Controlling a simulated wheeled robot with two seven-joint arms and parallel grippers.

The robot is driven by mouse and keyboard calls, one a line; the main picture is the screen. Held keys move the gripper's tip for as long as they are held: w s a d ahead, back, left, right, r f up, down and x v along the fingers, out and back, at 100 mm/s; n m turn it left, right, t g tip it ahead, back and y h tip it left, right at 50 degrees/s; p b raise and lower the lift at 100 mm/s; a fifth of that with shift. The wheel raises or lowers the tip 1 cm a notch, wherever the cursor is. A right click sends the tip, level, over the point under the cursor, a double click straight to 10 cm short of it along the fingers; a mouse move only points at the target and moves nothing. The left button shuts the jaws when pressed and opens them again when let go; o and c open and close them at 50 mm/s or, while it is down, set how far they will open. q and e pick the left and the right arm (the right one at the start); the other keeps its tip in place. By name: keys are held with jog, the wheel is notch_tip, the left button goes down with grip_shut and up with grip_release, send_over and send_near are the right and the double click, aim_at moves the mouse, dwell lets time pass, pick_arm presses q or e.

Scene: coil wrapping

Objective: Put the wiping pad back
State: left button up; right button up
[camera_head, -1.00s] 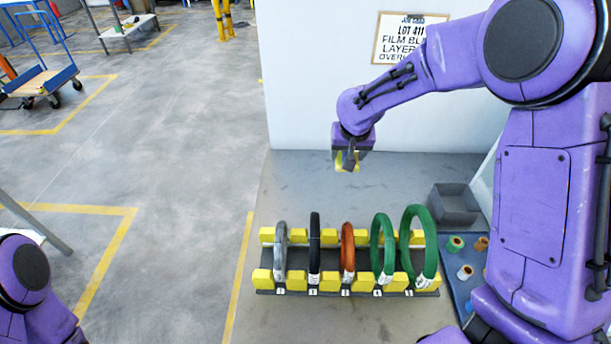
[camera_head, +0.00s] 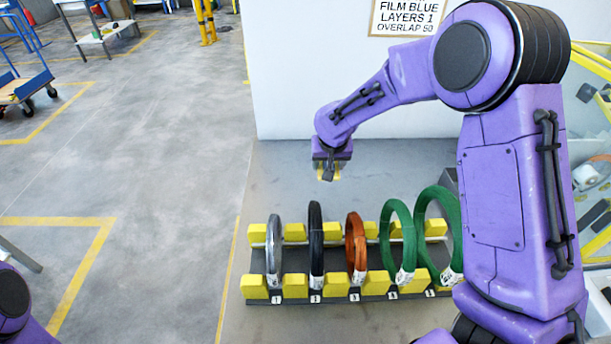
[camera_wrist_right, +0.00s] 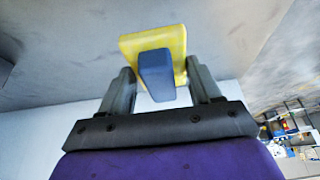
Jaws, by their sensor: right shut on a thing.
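The wiping pad is a yellow slab (camera_wrist_right: 178,40) with a blue grip block (camera_wrist_right: 156,76), seen in the right wrist view. My right gripper (camera_wrist_right: 162,88) is shut on the pad's blue block, with a finger on each side. In the head view, my right gripper (camera_head: 328,176) hangs over the far part of the grey table, near the white wall, and a bit of the yellow pad (camera_head: 322,168) shows around its fingertips. The pad appears held above the table. Only a purple part of my left arm shows at the lower left; its gripper is out of view.
A rack (camera_head: 265,299) with yellow blocks stands on the table, holding several upright coils: grey (camera_head: 273,252), black (camera_head: 316,240), orange (camera_head: 356,245) and green (camera_head: 397,240). The grey table (camera_head: 280,180) behind the rack is clear. Yellow-framed equipment (camera_head: 590,150) stands at right.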

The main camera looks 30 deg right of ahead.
jog(key=w+f+p, duration=0.2)
jog(key=w+f, duration=0.1)
jog(key=w, duration=0.4)
send_near(306, 174)
jog(key=shift+w+d+f, duration=0.55)
jog(key=shift+w+f, duration=0.2)
jog(key=shift+w, duration=0.1)
jog(key=shift+w+f, duration=0.25)
jog(key=shift+f, duration=0.05)
notch_tip(306, 174, down, 3)
jog(key=shift+w+f+p, duration=0.15)
jog(key=shift+p, duration=0.4)
jog(key=shift+f, duration=0.1)
jog(key=shift+f, duration=0.15)
jog(key=o, duration=1)
